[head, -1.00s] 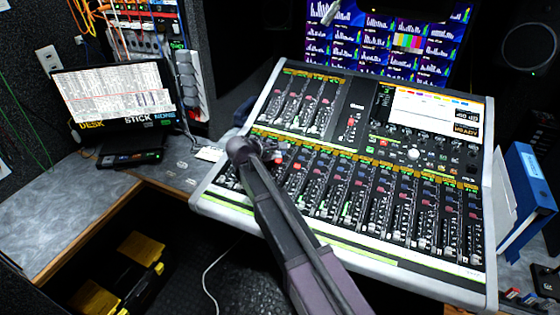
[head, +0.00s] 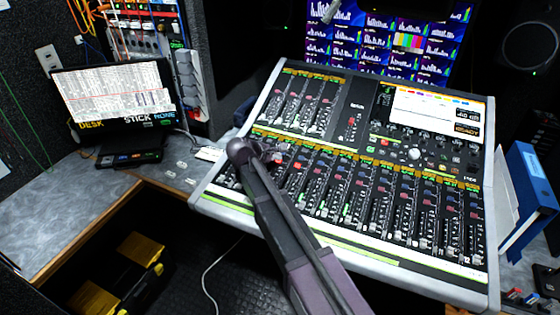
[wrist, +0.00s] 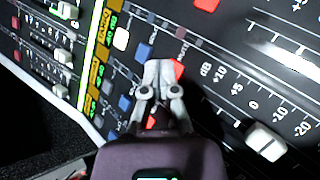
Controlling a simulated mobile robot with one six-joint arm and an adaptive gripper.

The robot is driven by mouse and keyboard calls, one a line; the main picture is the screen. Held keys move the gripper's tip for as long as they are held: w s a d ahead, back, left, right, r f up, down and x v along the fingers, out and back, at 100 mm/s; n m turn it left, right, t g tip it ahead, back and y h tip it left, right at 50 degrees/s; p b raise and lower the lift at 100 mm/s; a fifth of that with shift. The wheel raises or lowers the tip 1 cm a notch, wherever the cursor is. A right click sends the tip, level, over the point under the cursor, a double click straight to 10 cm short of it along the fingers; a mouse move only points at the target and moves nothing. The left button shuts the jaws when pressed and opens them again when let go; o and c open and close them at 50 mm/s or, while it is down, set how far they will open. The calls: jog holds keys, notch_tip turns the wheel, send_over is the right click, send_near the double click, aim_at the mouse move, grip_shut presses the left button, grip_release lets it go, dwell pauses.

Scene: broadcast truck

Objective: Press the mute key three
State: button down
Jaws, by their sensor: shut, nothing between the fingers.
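The mixing console (head: 350,252) fills the middle of the head view, with rows of channel strips and faders. My gripper (head: 274,157) is over its left part, at the upper end of the lower fader bank. In the wrist view my gripper (wrist: 160,66) is shut and empty, fingertips together beside a bright red key (wrist: 177,70). The fingertips partly cover this key; I cannot tell whether they touch it. A blue key (wrist: 144,50) and a white key (wrist: 121,39) lie up and left of the fingertips. I cannot read which key is mute three.
A white fader cap (wrist: 265,142) stands right of my gripper in the wrist view. The console screen (head: 435,112) is at the back right. A blue binder (head: 527,195) stands to the right and a laptop-like display (head: 112,95) to the left.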

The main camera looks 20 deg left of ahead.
aim_at(276, 165)
jog(key=shift+r, duration=0.1)
jog(key=shift+s+r+p, duration=0.15)
jog(key=shift+r+p, duration=0.65)
jog(key=shift+p, duration=0.15)
jog(key=shift+r, duration=0.1)
jog(key=r+p, duration=0.5)
jog(key=p, duration=0.1)
jog(key=shift+s+r, duration=0.4)
dwell(0.4)
